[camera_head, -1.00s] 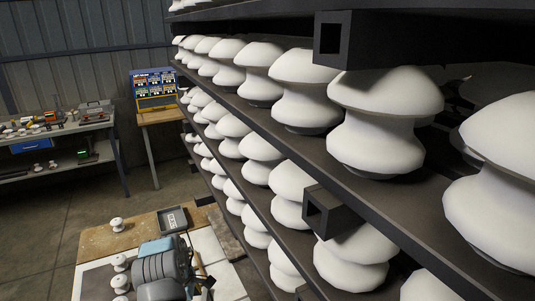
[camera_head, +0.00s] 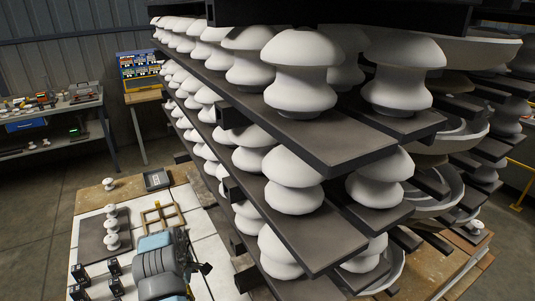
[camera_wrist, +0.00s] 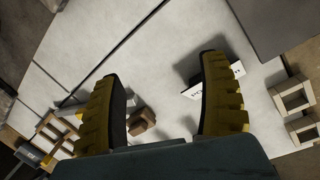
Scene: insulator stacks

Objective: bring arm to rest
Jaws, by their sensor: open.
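My arm (camera_head: 160,262) shows at the bottom of the head view, blue-grey and folded above the white-tiled work table (camera_head: 88,236). Its dark end, at the right of the arm, is small there. In the wrist view my gripper (camera_wrist: 163,68) has two yellow, black-padded fingers spread wide apart, with nothing held between them. A small brown block (camera_wrist: 142,121) shows between the fingers, below them; its exact distance cannot be told. The pale tiled surface lies beyond the fingertips.
Shelves of white insulators (camera_head: 300,75) stand close on the right of my arm. A bench (camera_head: 62,106) stands back left; floor between is clear.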

